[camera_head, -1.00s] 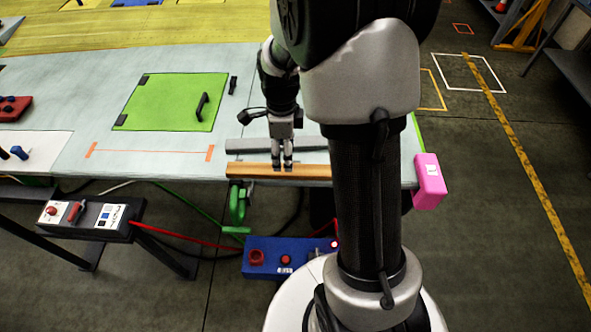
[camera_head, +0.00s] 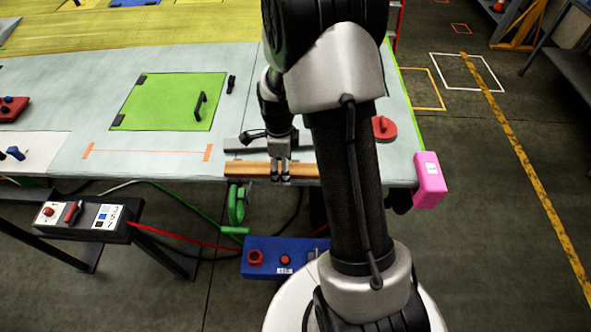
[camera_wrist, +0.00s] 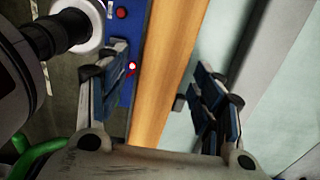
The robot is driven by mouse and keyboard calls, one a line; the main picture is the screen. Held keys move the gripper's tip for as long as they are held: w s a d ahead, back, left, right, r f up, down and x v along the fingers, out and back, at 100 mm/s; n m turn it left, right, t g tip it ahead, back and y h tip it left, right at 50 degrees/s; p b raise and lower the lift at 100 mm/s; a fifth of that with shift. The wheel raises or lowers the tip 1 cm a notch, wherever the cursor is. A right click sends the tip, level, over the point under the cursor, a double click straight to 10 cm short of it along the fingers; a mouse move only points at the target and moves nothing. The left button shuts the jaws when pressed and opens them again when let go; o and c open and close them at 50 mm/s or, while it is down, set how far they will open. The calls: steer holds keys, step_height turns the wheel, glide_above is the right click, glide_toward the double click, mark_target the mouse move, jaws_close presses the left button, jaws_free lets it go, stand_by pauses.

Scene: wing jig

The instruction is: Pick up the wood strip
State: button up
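The wood strip (camera_head: 240,169) is a long orange-brown bar lying along the front edge of the pale table. My gripper (camera_head: 281,178) is pointed down over it, near the strip's middle. In the wrist view the strip (camera_wrist: 165,75) runs between the two fingers of my gripper (camera_wrist: 160,95). The fingers are apart, with a visible gap on each side of the strip. Whether the fingertips reach down beside the strip or stay above it is hard to tell. My arm hides the strip's right end in the head view.
A grey bar (camera_head: 240,145) lies just behind the strip, parallel to it. A pink block (camera_head: 429,180) sits at the table's right corner. A red object (camera_head: 384,128) lies right of my arm. A green clamp (camera_head: 236,205) and a blue box (camera_head: 272,258) are below the front edge.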

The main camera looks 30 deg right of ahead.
steer(key=c, duration=1.2)
